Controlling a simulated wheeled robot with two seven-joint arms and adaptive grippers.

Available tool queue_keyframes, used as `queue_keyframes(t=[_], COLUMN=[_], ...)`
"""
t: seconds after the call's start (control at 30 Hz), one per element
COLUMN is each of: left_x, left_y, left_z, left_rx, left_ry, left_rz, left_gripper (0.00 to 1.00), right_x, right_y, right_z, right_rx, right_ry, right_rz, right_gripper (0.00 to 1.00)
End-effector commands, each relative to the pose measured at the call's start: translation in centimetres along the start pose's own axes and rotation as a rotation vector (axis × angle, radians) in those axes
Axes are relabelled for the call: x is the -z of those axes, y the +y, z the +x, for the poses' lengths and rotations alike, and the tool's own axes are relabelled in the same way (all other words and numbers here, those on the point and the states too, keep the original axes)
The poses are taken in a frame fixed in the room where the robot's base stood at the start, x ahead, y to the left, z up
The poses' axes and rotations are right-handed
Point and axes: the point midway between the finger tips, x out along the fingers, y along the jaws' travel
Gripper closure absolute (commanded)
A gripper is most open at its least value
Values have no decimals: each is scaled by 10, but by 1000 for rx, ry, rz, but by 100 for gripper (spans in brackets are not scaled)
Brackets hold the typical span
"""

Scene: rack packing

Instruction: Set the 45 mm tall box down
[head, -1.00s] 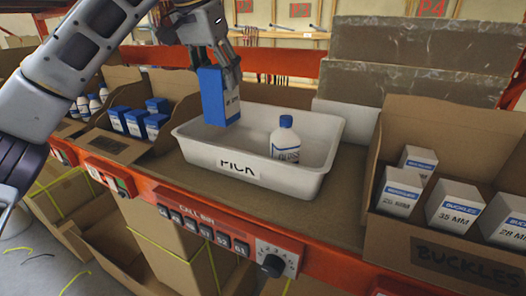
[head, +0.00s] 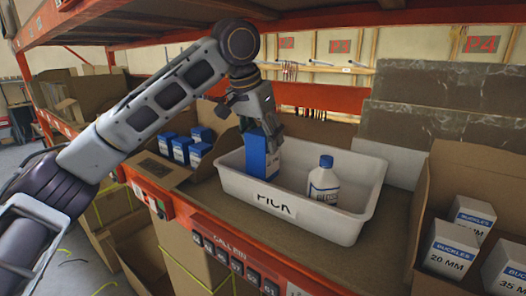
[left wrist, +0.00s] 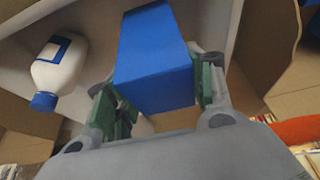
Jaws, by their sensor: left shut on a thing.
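A tall blue-and-white box (head: 257,157) is held upright in my left gripper (head: 266,132), over the left part of the white PICK tray (head: 345,226). The box's lower part is inside the tray walls; I cannot tell whether its base touches the tray floor. Its size print is not readable. In the left wrist view, the blue face of the box (left wrist: 154,62) sits between the green finger pads of my left gripper (left wrist: 160,95). My right gripper is not in view.
A white bottle with a blue cap (head: 324,180) stands in the tray, right of the box. A carton of blue-topped boxes (head: 180,149) is at left. An open carton (head: 435,190) with white BUCKLES boxes is at right. An orange shelf beam (head: 190,215) runs along the front.

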Motion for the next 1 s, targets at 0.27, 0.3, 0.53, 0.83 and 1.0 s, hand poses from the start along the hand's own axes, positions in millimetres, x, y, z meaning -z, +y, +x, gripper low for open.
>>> queue_keyframes(t=[0.27,0.3,0.53,0.83,1.0], left_x=[-1,-1,-10,-14,-14], left_y=[0,0,0,0,0], left_z=[1,3,24,34,34], left_rx=[0,0,0,0,-1], left_ry=[1,0,-1,2,1], left_rz=[0,0,0,1,1], left_gripper=[80,80,80,80,80], right_x=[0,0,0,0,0], right_y=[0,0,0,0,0], right_z=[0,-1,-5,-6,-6], right_rx=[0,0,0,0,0], right_ry=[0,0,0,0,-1], right_rz=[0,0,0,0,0], right_gripper=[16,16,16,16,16])
